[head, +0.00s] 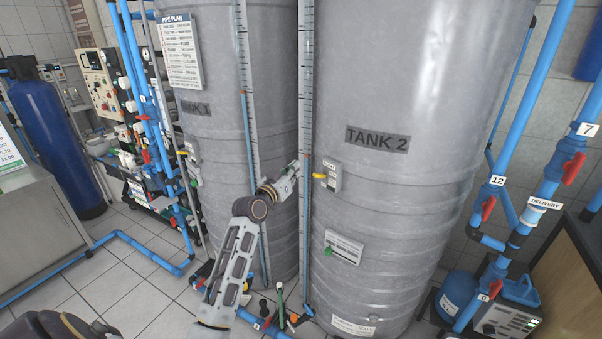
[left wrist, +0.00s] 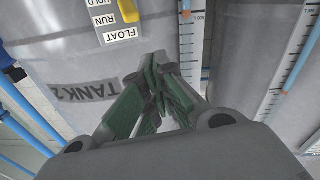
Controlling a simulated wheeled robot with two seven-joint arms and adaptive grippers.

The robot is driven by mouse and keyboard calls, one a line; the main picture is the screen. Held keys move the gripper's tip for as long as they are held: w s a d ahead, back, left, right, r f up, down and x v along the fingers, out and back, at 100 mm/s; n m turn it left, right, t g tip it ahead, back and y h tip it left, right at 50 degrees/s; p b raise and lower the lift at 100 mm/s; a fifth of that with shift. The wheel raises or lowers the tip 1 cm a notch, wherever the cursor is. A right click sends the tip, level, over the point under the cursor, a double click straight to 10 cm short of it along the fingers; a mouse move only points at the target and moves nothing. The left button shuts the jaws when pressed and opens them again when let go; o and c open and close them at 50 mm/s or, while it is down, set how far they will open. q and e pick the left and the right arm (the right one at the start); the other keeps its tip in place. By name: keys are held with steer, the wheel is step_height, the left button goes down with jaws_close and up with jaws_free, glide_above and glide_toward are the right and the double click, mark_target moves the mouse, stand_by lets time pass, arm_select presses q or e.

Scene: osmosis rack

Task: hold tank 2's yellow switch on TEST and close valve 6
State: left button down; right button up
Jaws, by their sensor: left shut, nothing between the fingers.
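Tank 2 (head: 400,90) is the large grey tank right of centre, with a label reading TANK 2. Its yellow switch (head: 320,176) sticks out to the left from a small grey box on the tank wall. In the left wrist view the yellow switch (left wrist: 128,10) is at the top edge, beside the labels RUN and FLOAT; its setting is unclear. My left gripper (head: 298,167) is shut and empty, just left of the switch box and apart from the yellow lever. Valve 6 has a red handle (head: 496,288) low at the right.
Tank 1 (head: 215,60) stands to the left, with level tubes between the tanks. Valves 12 (head: 488,208) and 7 (head: 573,168) have red handles on blue pipes. A pump unit (head: 508,318) stands beside valve 6. Low blue pipes cross the floor at left.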

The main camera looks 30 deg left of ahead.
arm_select(q)
steer(key=d+m, duration=0.1)
steer(key=d+m+h, duration=0.1)
steer(key=s+d+m+h, duration=0.1)
steer(key=shift+r+g, duration=0.4)
steer(key=shift+s, duration=0.1)
steer(key=shift+w, duration=0.2)
steer(key=shift+w+d+f+b, duration=0.3)
steer(key=shift+w+f+b, duration=0.1)
steer(key=shift+w, duration=1.2)
steer(key=shift+w+d+f+b, duration=0.25)
steer(key=shift+w+f+b, duration=0.1)
steer(key=shift+w, duration=1.25)
steer(key=shift+w+d+f+b, duration=0.3)
steer(key=shift+w+b, duration=0.1)
steer(key=shift+w, duration=1.2)
